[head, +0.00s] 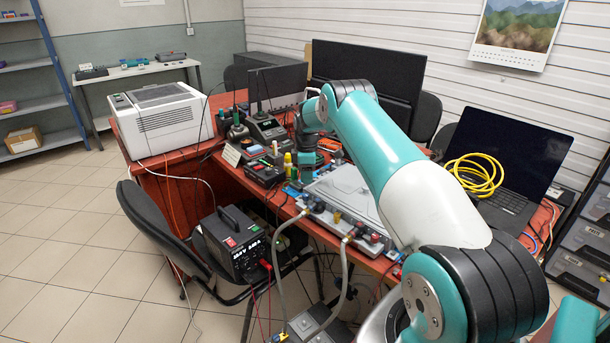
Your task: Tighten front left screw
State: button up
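A flat grey unit (336,191) lies on the red table, partly hidden behind my arm. Its front edge carries a row of connectors (340,217). Two grey hoses (345,262) hang from that edge to a dark box on the floor. No screw can be made out at this size, including a front left one. My arm reaches from the lower right to the far left side of the unit. My gripper (306,172) points down near the unit's back left corner, among small tools. Its fingers are too small and cluttered to read.
A black power supply (236,242) sits on a chair (158,222) at the front left. Tools and small devices (262,168) crowd the table left of the unit. A laptop (505,160) and coiled yellow cable (473,175) are at right. Monitors stand behind. The tiled floor at left is clear.

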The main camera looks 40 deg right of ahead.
grip_shut()
jog(key=shift+a, duration=0.15)
jog(key=m+b, duration=0.1)
jog(key=m, duration=0.2)
jog(key=shift+m+b, duration=0.3)
jog(key=shift+m, duration=0.1)
jog(key=m, duration=0.2)
jog(key=m+b, duration=0.1)
jog(key=m, duration=0.2)
jog(key=shift+d+m, duration=0.2)
jog(key=shift+m, duration=0.1)
jog(key=m, duration=0.4)
jog(key=shift+m+b, duration=0.3)
jog(key=shift+m, duration=1.9)
